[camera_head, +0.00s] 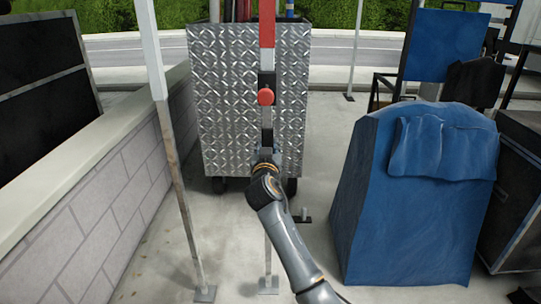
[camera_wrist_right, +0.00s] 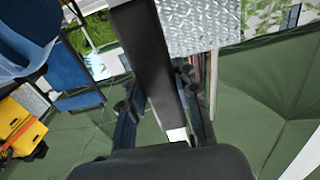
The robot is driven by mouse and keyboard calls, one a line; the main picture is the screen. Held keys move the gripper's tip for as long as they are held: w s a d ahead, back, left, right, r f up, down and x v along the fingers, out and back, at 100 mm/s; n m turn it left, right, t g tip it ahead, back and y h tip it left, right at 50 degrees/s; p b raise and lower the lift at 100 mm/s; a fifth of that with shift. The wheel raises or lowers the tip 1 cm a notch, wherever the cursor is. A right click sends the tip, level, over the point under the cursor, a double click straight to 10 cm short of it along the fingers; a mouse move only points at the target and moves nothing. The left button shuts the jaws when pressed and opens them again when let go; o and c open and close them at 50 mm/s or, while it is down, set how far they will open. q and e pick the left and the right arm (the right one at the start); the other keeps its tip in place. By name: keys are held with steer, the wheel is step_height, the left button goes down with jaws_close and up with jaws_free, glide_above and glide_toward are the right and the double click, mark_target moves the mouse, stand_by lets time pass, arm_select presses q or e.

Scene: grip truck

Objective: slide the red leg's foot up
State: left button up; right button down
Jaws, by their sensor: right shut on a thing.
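The red leg (camera_head: 267,22) stands upright in the middle of the head view, in front of a silver diamond-plate box. Below its red part are a black clamp and a round red knob (camera_head: 265,97). The leg's foot (camera_head: 267,285) is a thin grey post with a flat plate at the bottom, seen on the ground below my arm. My right gripper (camera_head: 266,152) is shut on the foot's post below the knob; the fingers partly hide the grip. My left gripper is out of view.
A white leg (camera_head: 150,45) with a rusty lower post stands left, beside a low block wall (camera_head: 90,185). The diamond-plate box (camera_head: 222,95) is close behind the red leg. A blue-covered object (camera_head: 400,220) stands right. Some concrete floor is clear between them.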

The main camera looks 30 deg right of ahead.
steer(key=shift+d+r, duration=0.1)
steer(key=shift+r, duration=0.45)
steer(key=c, duration=1.2)
jaws_free()
steer(key=shift+o, duration=1.2)
steer(key=shift+f, duration=0.2)
steer(key=v, duration=1.2)
